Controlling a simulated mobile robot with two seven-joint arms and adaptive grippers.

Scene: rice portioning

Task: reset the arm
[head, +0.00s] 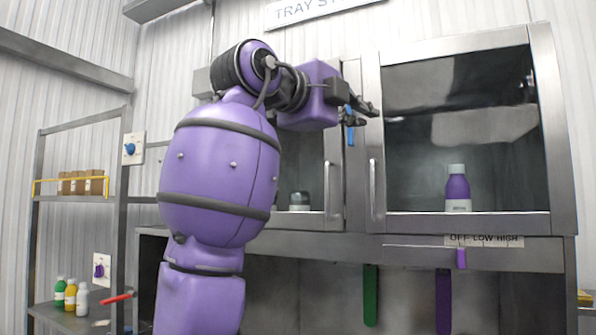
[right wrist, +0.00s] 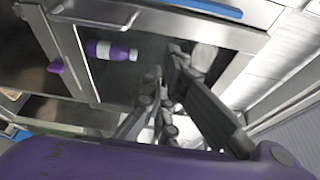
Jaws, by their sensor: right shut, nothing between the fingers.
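My right arm, purple with dark joints, rises through the middle of the head view. Its gripper (head: 366,108) is raised in front of the steel cabinet (head: 360,150), near the post between its glass doors. The gripper is shut and empty. In the right wrist view the dark fingers of this gripper (right wrist: 163,82) show in the middle with nothing held between them. My left gripper is in neither view.
A purple bottle (head: 457,188) stands behind the right glass door and also shows in the right wrist view (right wrist: 111,51). Shelves at left hold boxes (head: 80,184) and several bottles (head: 70,294).

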